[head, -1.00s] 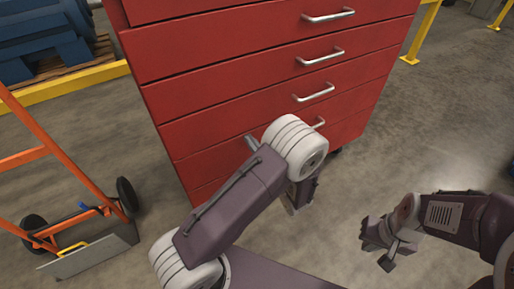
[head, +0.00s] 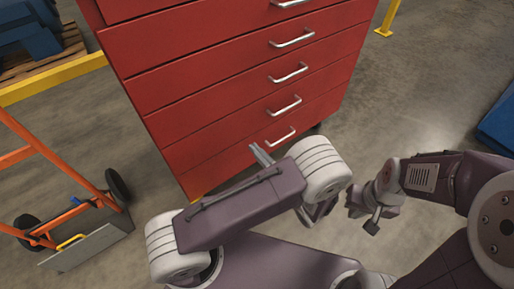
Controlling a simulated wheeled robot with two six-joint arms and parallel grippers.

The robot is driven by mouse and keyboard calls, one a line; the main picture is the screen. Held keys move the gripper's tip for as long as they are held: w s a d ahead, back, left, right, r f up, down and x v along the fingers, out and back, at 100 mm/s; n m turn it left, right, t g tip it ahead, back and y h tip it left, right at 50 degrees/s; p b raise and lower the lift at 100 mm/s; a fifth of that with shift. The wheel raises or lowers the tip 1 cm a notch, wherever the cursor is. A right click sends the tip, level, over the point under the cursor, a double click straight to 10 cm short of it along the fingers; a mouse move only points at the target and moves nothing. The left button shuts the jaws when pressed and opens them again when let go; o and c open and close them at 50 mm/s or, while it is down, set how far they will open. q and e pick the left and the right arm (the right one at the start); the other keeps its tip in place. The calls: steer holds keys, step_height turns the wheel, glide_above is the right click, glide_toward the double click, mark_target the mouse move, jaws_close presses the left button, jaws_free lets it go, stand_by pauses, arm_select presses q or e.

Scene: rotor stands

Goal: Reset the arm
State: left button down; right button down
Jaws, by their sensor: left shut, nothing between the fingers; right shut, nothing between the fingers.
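My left arm folds across the lower middle of the head view, and its dark forearm hides most of my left gripper. The grey fingertips of my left gripper (head: 261,155) stick out above the forearm, close together and empty, in front of the red drawer cabinet in the picture. My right gripper (head: 368,214) is at the right of the middle, over the floor, shut and holding nothing. It points left and downward, close to the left arm's wrist in the picture; I cannot tell the gap in depth.
A red cabinet (head: 205,97) with several silver handles stands ahead. An orange hand truck (head: 50,150) stands at the left. A yellow rail (head: 55,78) and a pallet (head: 45,52) are behind it. A blue object (head: 497,125) is at the right edge.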

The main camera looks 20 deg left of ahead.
stand_by(0.3)
arm_select(q)
steer(key=s+a+r+n+g+y, duration=0.1)
steer(key=s+a+r+n+g, duration=0.1)
steer(key=a+r+n+g, duration=0.45)
steer(key=s+a+r+n+g, duration=0.15)
steer(key=a+n+g, duration=0.25)
steer(key=a, duration=0.5)
steer(key=s+f+n+g+h, duration=0.45)
steer(key=s+n+h, duration=0.45)
steer(key=s, duration=0.4)
steer(key=w+d+f+n+t+h, duration=0.2)
steer(key=w+d+n+t+h, duration=0.1)
steer(key=d, duration=0.3)
steer(key=w+d+f+n+t+h, duration=0.2)
steer(key=d+n+h, duration=0.1)
steer(key=d+n, duration=0.15)
step_height(320, 180, up, 36)
steer(key=m+p, duration=0.1)
steer(key=p, duration=3.6)
steer(key=shift+d+r, duration=0.25)
